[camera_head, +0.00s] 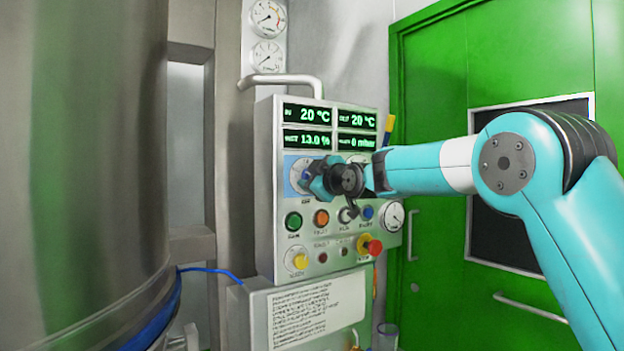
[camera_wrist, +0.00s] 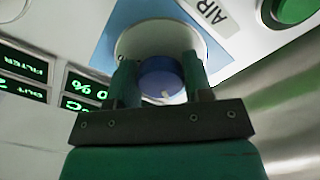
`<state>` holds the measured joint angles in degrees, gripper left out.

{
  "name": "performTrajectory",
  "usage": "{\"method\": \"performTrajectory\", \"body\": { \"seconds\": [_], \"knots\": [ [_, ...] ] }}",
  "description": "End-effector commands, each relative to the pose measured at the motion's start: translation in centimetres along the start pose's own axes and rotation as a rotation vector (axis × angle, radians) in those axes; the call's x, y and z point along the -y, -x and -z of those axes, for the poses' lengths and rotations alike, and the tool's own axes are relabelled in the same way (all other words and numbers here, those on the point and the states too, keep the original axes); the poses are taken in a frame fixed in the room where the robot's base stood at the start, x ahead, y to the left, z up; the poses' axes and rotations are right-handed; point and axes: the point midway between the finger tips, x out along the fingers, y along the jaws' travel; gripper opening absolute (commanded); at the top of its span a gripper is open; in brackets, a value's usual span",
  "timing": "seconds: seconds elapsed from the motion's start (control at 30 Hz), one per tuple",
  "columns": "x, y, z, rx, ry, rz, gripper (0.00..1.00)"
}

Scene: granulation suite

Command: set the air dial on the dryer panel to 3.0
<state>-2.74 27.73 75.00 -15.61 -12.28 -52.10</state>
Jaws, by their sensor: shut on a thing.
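The dryer panel (camera_head: 264,180) stands in the middle of the head view, with green-lit displays at its top. The air dial is a blue knob (camera_wrist: 162,78) on a pale round plate with a blue backing, beside a label reading AIR in the wrist view. My gripper (camera_wrist: 160,82) has one finger on each side of the knob and is shut on it. In the head view my gripper (camera_head: 312,178) reaches the panel's upper left and hides most of the dial. A pale pointer mark shows on the knob; its scale reading cannot be made out.
Green (camera_head: 293,221) and orange (camera_head: 321,219) buttons sit below the dial. A red emergency knob (camera_head: 374,247) is lower right. A large steel vessel (camera_head: 85,170) stands left. A bent pipe handle (camera_head: 285,80) is above the panel. A green door (camera_head: 430,150) is behind my arm.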

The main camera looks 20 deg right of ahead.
Motion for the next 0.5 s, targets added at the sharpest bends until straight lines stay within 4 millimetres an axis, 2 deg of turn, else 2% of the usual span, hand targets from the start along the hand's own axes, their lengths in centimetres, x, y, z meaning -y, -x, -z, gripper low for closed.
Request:
{"method": "performTrajectory", "body": {
  "seconds": [0.27,0.5],
  "knots": [
    [0.15,0.01,-0.08,0.0,-0.169,0.0,0.23],
    [0.21,0.01,-0.07,0.0,-0.392,0.001,0.23]
  ]
}}
